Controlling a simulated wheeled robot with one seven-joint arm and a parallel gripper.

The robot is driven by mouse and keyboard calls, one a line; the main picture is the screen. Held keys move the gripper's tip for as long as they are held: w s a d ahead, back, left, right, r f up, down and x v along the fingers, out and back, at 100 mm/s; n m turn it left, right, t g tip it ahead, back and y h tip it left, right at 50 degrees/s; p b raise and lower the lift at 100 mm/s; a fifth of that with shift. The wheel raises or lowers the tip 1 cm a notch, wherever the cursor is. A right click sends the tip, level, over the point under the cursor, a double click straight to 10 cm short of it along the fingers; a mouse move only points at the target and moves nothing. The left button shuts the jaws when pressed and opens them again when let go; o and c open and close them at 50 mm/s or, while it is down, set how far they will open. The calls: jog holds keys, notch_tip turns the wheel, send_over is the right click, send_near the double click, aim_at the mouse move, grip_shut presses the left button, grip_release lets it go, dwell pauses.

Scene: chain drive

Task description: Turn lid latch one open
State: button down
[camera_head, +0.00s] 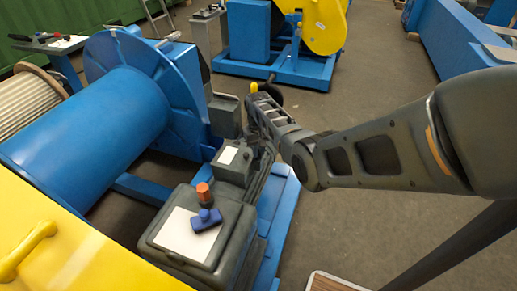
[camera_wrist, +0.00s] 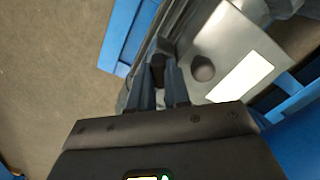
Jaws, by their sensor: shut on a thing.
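In the wrist view, the two fingers of my gripper (camera_wrist: 163,88) close around a small dark piece (camera_wrist: 157,66), which appears to be the lid latch. It lies along the side of a grey box lid (camera_wrist: 215,35) with a round dark knob (camera_wrist: 203,68) and a white label (camera_wrist: 240,78). In the head view, my gripper (camera_head: 263,158) reaches down at the right side of the small grey box (camera_head: 233,172). My wrist hides the latch there, so its angle cannot be told.
A larger grey box (camera_head: 185,258) with an orange knob (camera_head: 204,193) and a blue lever (camera_head: 206,219) stands nearer. A blue drum (camera_head: 90,125) is at left, a yellow cover (camera_head: 60,265) at lower left. The floor (camera_head: 350,235) right of the blue frame is mostly clear.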

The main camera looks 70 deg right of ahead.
jog(key=m, duration=0.4)
jog(key=shift+w+a+m, duration=0.1)
jog(key=shift+m, duration=1.7)
jog(key=c, duration=1.1)
grip_release()
jog(key=shift+r+p, duration=0.75)
jog(key=shift+r, duration=3.1)
